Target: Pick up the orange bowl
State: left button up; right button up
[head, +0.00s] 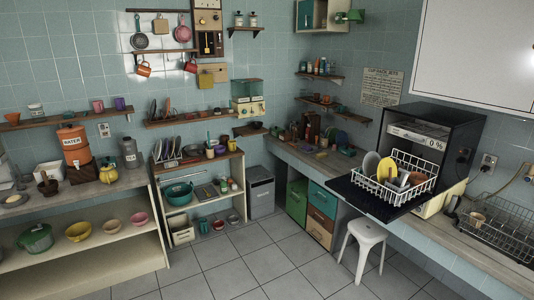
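Several bowls stand in a row on the lower shelf of the cabinet at the left of the head view. The small one in the middle (111,226) is a pale orange-pink and looks closest to an orange bowl, though its exact colour is hard to tell at this size. A yellow bowl (78,232) stands to its left and a pink bowl (139,218) to its right. Neither of my grippers shows in the view.
A green lidded pot (36,239) stands at the shelf's left end. The worktop (125,182) runs above the bowls. A white stool (363,240) stands at the right, before an open dishwasher (423,150). The tiled floor (235,262) between is clear.

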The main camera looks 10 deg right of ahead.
aim_at(422, 178)
jog(key=u, duration=0.2)
jog(key=i, duration=3.7)
jog(key=z, duration=1.2)
jog(key=i, duration=1)
jog(key=z, duration=0.9)
